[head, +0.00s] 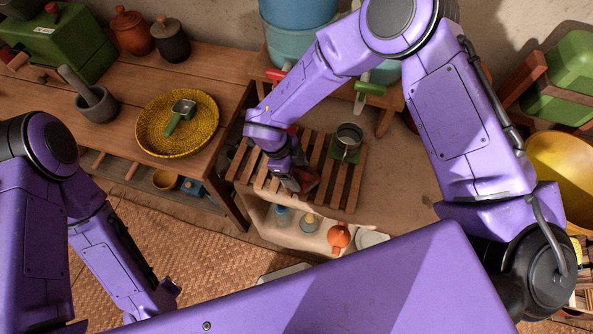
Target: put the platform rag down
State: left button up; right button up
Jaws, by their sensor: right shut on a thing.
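The rag (309,181) is a small dark red cloth at the slatted wooden platform (335,190). My right gripper (293,182) points down over the middle of the slats and is shut on the rag. The rag hangs low, at or just above the slats; I cannot tell if it touches them. My gripper and wrist hide part of it. My left arm comes in at the left, and its gripper is hidden behind my own body.
Below the platform, a shelf holds an orange pot (339,235) and other small items. On the wooden counter at left are a yellow woven tray (150,130) and a mortar (96,105).

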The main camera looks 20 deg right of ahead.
jog(key=shift+f, duration=0.85)
jog(key=o, duration=1)
jog(key=shift+r, duration=0.1)
jog(key=shift+r, duration=0.2)
jog(key=b+v, duration=0.2)
jog(key=v, duration=1)
